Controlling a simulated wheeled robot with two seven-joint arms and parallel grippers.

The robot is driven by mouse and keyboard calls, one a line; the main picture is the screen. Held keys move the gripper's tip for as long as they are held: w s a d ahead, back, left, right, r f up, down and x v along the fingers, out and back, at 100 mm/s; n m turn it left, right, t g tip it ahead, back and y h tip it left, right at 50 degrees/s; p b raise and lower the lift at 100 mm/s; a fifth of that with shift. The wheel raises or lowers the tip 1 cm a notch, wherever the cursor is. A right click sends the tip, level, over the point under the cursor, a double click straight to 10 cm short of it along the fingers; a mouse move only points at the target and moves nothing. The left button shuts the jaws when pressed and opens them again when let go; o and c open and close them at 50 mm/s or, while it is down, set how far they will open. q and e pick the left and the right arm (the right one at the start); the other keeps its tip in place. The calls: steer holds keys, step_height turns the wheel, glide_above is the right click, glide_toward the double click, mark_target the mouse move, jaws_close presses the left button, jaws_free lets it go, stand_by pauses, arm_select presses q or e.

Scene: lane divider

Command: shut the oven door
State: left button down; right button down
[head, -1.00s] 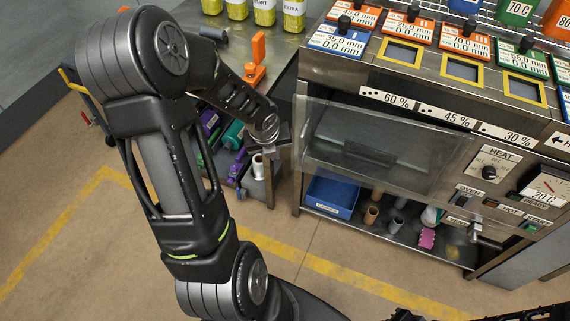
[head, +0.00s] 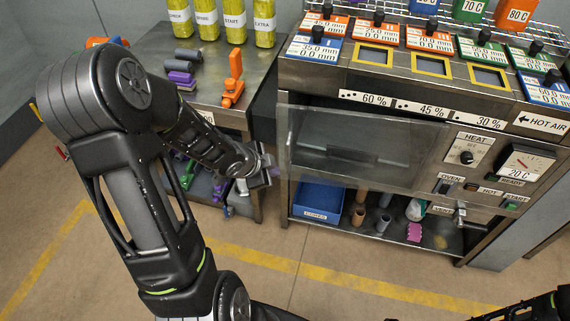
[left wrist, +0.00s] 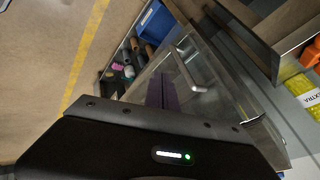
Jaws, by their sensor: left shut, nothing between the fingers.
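The oven door (head: 365,150) is a see-through glass panel in a metal frame on the front of the steel oven (head: 300,82). It seems to stand a little out from the front; how wide the gap is I cannot tell. In the left wrist view the glass door (left wrist: 215,88) slants across the middle, with a metal bar handle (left wrist: 196,84) on it. My left gripper (head: 272,171) is shut and empty, just left of the door's left edge. Its fingers (left wrist: 162,90) point towards the door; contact is unclear. My right gripper is out of view.
Below the door a shelf (head: 345,226) holds a blue bin (head: 317,203) and several small parts. A steel table (head: 205,45) with yellow bottles and an orange clamp (head: 233,80) stands left. The oven controls (head: 480,170) are right of the door. Floor in front is clear.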

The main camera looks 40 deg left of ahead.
arm_select(q)
steer(key=shift+w+f, duration=0.1)
steer(key=shift+f, duration=0.05)
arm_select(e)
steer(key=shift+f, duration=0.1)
